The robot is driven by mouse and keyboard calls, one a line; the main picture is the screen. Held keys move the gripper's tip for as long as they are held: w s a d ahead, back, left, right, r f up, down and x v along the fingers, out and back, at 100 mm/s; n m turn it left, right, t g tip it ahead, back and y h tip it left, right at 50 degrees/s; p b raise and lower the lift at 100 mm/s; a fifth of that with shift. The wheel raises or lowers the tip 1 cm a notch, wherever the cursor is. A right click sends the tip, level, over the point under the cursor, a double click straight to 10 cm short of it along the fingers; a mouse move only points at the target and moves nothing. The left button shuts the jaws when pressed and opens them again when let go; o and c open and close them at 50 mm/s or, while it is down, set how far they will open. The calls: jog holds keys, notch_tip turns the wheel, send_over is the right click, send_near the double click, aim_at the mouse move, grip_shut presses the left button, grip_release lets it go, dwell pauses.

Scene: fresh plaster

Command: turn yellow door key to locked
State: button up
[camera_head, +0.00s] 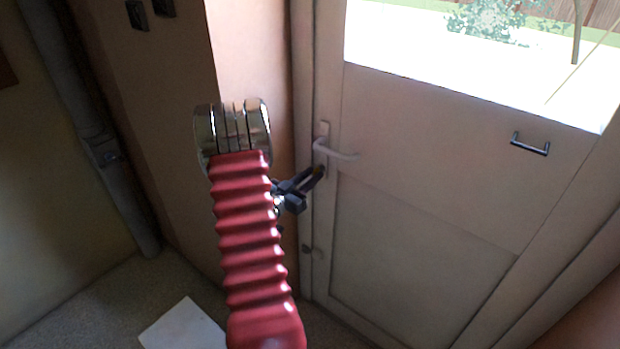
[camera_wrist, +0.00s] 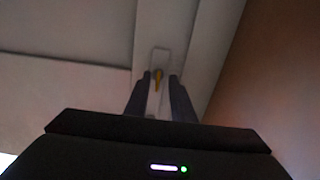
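The yellow key (camera_wrist: 158,76) sits in a pale lock plate (camera_wrist: 164,55) on the door, seen in the wrist view. My gripper (camera_wrist: 160,76) is open, with one dark finger on each side of the key. Pale plate shows between the key and both fingers, so they look apart from it. In the head view my gripper (camera_head: 317,173) reaches the door's left edge, just below the white lever handle (camera_head: 334,151). The key cannot be made out clearly there. I cannot tell how far it is turned.
The pale door (camera_head: 420,170) is closed, with a bright window above and a dark pull handle (camera_head: 530,144) at right. The wall (camera_head: 258,60) stands close left of the frame. A white sheet (camera_head: 184,328) lies on the floor near a pipe (camera_head: 120,190).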

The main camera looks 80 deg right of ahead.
jog(key=v, duration=1.4)
jog(key=shift+d, duration=0.1)
dwell(0.7)
